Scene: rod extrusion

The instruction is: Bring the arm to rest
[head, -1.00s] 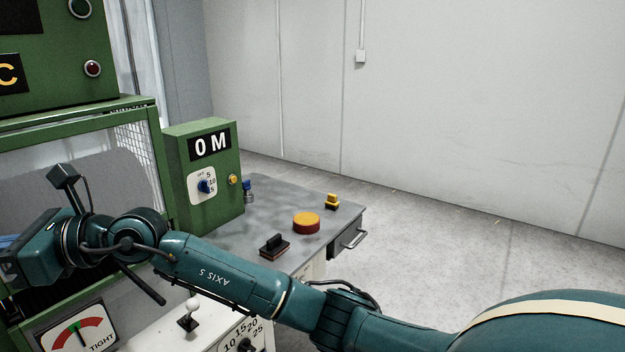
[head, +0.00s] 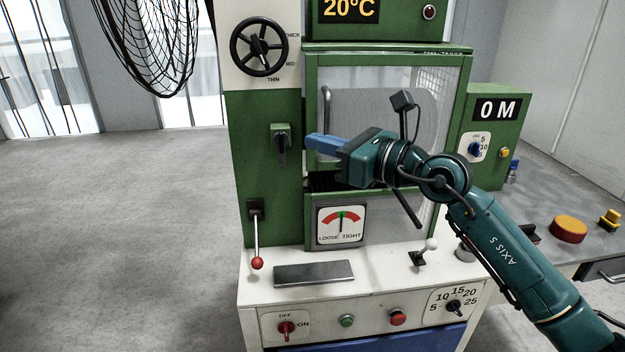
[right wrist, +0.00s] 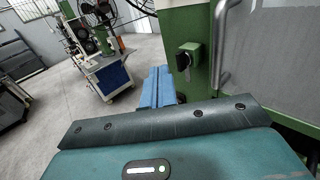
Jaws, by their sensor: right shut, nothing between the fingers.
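My right arm (head: 505,240) reaches in from the lower right, in front of the green machine (head: 265,185). Its gripper (head: 308,140) has blue fingers pointing left, shut and empty. The fingertips are close to the dark latch (head: 281,142) on the machine's front in the head view; whether they touch it cannot be told there. In the right wrist view the fingers (right wrist: 157,88) lie together with nothing between them, and the latch (right wrist: 187,60) stands to their right, apart from them in the picture. My left gripper is not in view.
The machine's mesh door (head: 375,85) with its handle is behind my wrist. Below are a LOOSE/TIGHT gauge (head: 341,226), a red-knobbed lever (head: 257,262) and a white ledge (head: 380,270). A grey table (head: 600,235) with a red button stands right. The floor at left is clear.

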